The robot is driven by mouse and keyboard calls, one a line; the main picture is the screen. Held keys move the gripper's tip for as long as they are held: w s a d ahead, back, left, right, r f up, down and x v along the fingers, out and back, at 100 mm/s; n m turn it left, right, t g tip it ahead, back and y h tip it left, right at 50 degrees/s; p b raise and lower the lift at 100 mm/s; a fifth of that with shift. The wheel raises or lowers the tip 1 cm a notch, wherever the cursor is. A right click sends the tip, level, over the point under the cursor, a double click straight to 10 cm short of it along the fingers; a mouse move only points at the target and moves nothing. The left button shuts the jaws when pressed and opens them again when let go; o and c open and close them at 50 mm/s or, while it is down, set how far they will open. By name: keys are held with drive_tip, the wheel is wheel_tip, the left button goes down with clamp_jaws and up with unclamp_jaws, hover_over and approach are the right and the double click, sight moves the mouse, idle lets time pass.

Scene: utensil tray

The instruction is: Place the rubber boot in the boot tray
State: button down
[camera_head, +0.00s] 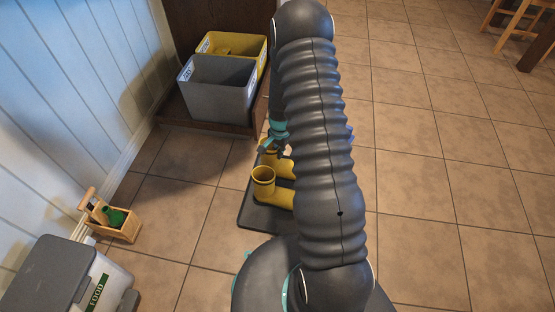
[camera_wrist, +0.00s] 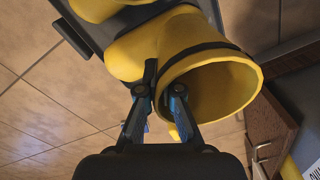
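A yellow rubber boot (camera_wrist: 205,55) with a dark band fills the middle of the wrist view, its open top facing the camera. My gripper (camera_wrist: 163,88) is at its rim, one finger outside the shaft and one across the opening, seemingly closed on the wall. In the head view this boot (camera_head: 282,167) is partly hidden behind my arm, and my gripper (camera_head: 274,143) is at its top. A second yellow boot (camera_head: 271,192) stands upright in front of it on the dark boot tray (camera_head: 256,218). I cannot tell whether the gripped boot touches the tray.
A grey bin (camera_head: 217,92) and a yellow bin (camera_head: 262,48) stand on a low brown shelf behind. A wooden caddy (camera_head: 122,230) and a grey-lidded food container (camera_head: 60,275) stand at the left. Tiled floor is clear on the right.

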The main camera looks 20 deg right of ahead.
sight(278, 165)
drive_tip(key=shift+w+a+f, duration=0.1)
drive_tip(key=shift+f, duration=1.95)
drive_tip(key=shift+f+b, duration=0.15)
drive_tip(key=shift+b, duration=0.2)
drive_tip(key=c, duration=1.3)
unclamp_jaws()
